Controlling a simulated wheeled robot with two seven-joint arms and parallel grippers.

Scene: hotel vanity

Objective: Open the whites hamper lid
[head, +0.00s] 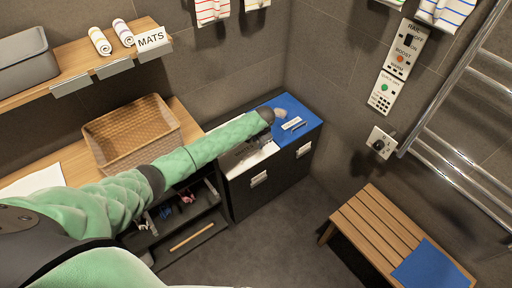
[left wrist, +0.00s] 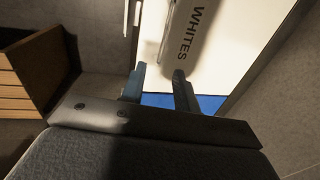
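The whites hamper has a pale lid (head: 262,154) that looks shut, on the left half of a dark cabinet; my arm covers part of it. In the left wrist view the pale lid (left wrist: 220,70) fills the upper right, with a raised bar marked WHITES (left wrist: 190,35) just beyond the fingertips. My left gripper (head: 241,154) is over the lid, partly hidden under my green arm. In the left wrist view the left gripper's two fingers (left wrist: 159,78) are apart, with nothing held between them. I cannot tell if they touch the lid. My right gripper is not in view.
A blue lid (head: 307,116) with its own label and handle lies right beside the pale one. A wicker basket (head: 125,130) stands on the counter at left, above an open drawer (head: 190,232). A slatted bench (head: 375,225) is at lower right; dark floor lies between.

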